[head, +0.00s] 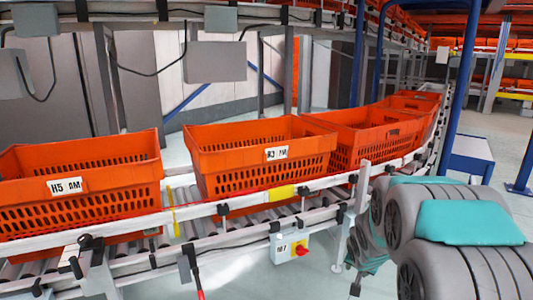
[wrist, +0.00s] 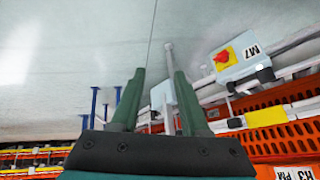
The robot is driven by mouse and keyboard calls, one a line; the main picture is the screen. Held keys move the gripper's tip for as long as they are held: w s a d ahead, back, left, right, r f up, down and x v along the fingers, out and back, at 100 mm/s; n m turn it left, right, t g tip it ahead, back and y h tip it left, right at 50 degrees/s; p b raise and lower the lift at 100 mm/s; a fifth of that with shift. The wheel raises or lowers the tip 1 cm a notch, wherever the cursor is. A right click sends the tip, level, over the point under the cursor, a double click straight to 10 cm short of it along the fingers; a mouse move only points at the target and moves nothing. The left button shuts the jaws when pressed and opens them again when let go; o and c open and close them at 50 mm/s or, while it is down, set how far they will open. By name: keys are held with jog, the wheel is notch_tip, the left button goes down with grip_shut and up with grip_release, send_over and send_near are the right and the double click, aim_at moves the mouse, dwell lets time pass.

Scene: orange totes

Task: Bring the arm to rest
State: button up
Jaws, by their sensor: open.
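My gripper (wrist: 156,76) shows in the wrist view with its two dark green fingers spread apart. Nothing is between them, and they touch nothing that I can see. In the head view my own grey and teal arm (head: 470,223) is folded at the lower right. The gripper itself cannot be made out in the head view.
Several orange totes (head: 262,170) stand in a row on a roller conveyor (head: 240,222). A blue post (head: 458,90) stands behind my arm.

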jog(key=s+a+r+n+g, duration=0.2)
jog(key=s+a, duration=0.1)
jog(key=s, duration=1)
jog(key=s+a+r+n+g+y, duration=0.1)
jog(key=s+a+r+n+g, duration=0.1)
jog(key=s, duration=1.2)
jog(key=s+a+r+n+g+y, duration=0.1)
jog(key=s+a, duration=0.5)
jog(key=s, duration=0.8)
notch_tip(320, 180, up, 2)
jog(key=n+g, duration=0.1)
jog(key=g, duration=0.2)
jog(key=shift+n, duration=0.3)
